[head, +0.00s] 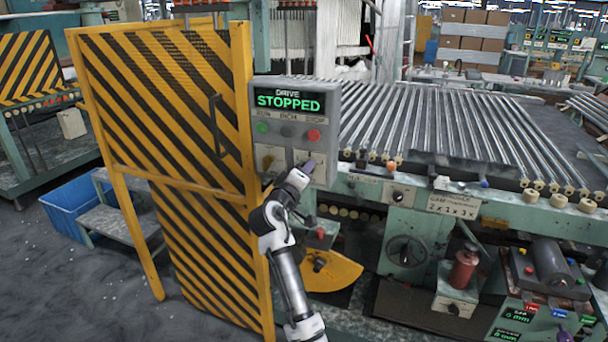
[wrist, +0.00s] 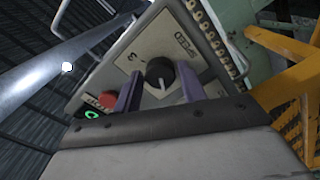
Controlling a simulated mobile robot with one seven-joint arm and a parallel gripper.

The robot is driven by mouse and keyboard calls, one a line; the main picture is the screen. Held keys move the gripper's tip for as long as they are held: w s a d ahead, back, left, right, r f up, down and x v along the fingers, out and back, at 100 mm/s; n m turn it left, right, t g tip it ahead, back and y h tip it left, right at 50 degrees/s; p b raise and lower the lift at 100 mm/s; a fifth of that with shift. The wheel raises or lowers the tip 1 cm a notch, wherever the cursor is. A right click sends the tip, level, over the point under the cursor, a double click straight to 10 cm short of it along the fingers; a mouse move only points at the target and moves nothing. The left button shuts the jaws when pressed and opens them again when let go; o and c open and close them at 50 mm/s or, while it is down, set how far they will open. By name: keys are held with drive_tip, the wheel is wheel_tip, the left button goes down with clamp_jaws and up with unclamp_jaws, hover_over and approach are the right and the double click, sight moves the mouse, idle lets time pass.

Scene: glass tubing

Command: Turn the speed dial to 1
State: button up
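The speed dial (wrist: 160,72) is a round black knob on a pale plate marked SPEED. A numeral 3 shows beside it in the wrist view; the dial's exact setting is not clear. My gripper (wrist: 158,90) is open, with one purple finger on each side of the knob; I cannot tell whether they touch it. In the head view my gripper (head: 304,168) is at the lower right of the grey control box (head: 326,96), below the red button, and hides the speed dial. The box's display (head: 290,101) reads DRIVE STOPPED in green.
A red button (wrist: 109,97) sits close to one finger. Another dark knob (head: 267,162) is on the box's left plate. A yellow-and-black striped gate (head: 170,100) stands left of the box. A roller conveyor (head: 430,120) lies right.

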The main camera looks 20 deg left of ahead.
drive_tip(key=shift+o, duration=1.2)
drive_tip(key=shift+s, duration=0.1)
drive_tip(key=s+b, duration=0.4)
drive_tip(key=s, duration=0.9)
drive_tip(key=shift+s+a, duration=0.2)
drive_tip(key=shift+s, duration=0.1)
